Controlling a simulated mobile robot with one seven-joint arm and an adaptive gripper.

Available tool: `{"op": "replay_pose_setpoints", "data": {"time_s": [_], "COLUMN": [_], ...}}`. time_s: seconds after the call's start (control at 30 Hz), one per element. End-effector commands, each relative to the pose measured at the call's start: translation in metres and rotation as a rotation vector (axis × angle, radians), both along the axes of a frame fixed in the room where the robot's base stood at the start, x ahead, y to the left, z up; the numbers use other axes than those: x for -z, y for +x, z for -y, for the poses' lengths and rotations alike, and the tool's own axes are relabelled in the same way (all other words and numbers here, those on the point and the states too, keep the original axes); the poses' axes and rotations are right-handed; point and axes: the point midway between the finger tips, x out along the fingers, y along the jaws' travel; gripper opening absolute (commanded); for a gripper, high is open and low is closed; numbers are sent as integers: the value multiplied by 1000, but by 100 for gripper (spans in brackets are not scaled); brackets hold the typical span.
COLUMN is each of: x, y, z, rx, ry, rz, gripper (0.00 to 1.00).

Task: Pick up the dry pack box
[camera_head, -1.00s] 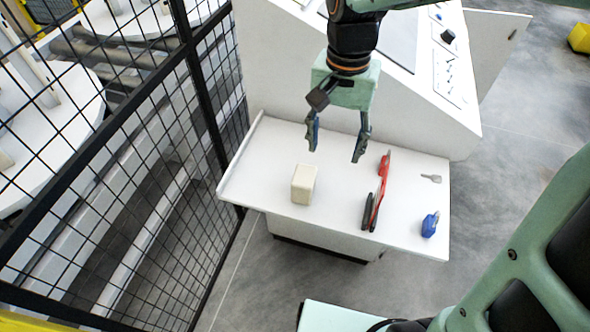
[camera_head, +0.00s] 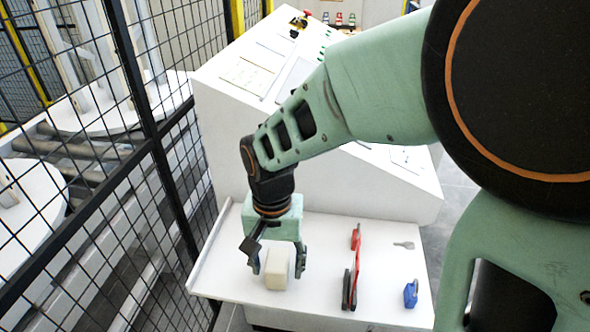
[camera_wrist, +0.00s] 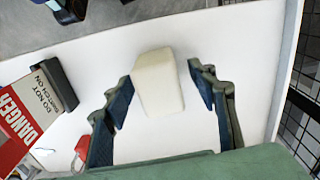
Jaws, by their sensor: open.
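The dry pack box is a small cream block (camera_head: 277,268) standing on the white shelf (camera_head: 320,285) of the console. My gripper (camera_head: 278,262) points down at it, with one finger on each side of the box in the head view. In the wrist view the box (camera_wrist: 158,82) lies between the two open blue-padded fingers (camera_wrist: 160,98). White shelf shows between the box and each fingertip, so the fingers look apart from it. The gripper is open and holds nothing.
A blue padlock (camera_head: 410,293) and a key (camera_head: 404,245) lie further right. A black mesh fence (camera_head: 100,180) stands left.

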Motion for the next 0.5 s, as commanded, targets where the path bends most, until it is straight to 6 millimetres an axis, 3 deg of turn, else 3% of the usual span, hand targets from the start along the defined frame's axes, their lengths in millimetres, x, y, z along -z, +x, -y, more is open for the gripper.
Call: {"op": "replay_pose_setpoints", "data": {"time_s": [0.33,0.5], "x": [9,9], "y": [0,1], "z": [0,1], "rx": [1,1], "ry": [0,0], "rz": [1,1], "gripper": [52,33]}}
